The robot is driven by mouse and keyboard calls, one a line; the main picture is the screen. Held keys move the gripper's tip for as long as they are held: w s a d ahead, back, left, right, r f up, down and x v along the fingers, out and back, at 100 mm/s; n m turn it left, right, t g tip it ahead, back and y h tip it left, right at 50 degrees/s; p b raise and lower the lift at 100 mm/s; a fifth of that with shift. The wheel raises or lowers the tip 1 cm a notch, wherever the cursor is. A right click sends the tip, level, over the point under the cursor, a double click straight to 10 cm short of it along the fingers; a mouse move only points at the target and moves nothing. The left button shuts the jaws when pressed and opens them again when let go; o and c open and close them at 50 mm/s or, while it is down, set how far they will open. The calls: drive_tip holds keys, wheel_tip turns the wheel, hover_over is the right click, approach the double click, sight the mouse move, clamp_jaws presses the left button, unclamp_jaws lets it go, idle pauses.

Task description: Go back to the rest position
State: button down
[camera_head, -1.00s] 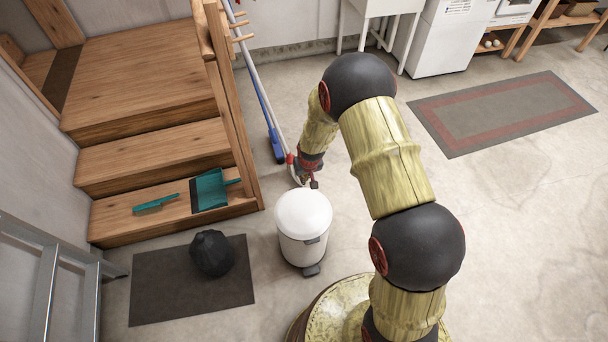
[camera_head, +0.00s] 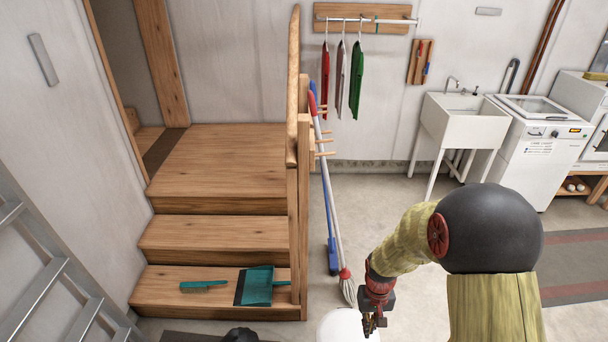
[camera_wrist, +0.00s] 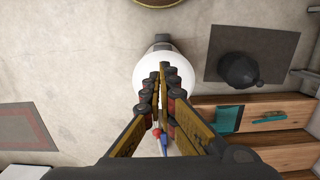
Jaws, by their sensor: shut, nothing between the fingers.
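My gripper (camera_head: 372,318) hangs at the end of my arm near the bottom of the head view, at the right edge of the white bin's lid (camera_head: 343,327). In the wrist view my gripper (camera_wrist: 165,72) points at the round white lid (camera_wrist: 147,78), with its fingers together and nothing between them. I cannot tell the exact gap between fingers and lid. Most of the bin is cut off in the head view.
Wooden steps (camera_head: 215,232) with a teal dustpan (camera_head: 259,287) and brush (camera_head: 203,285) stand left. A mop (camera_head: 331,200) and broom lean on the railing. A sink (camera_head: 462,120) and washer (camera_head: 540,150) line the back wall. A black bag (camera_wrist: 238,70) lies on a dark mat.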

drive_tip(key=s+r+t, duration=0.2)
drive_tip(key=s+r, duration=0.3)
drive_tip(key=r, duration=0.6)
drive_tip(key=s+r+t, duration=0.2)
drive_tip(key=s+r, duration=0.4)
drive_tip(key=r, duration=0.6)
drive_tip(key=s+r+t, duration=0.2)
drive_tip(key=s+r, duration=0.3)
drive_tip(key=r, duration=0.6)
drive_tip(key=shift+s+r, duration=0.2)
drive_tip(key=shift+r, duration=0.2)
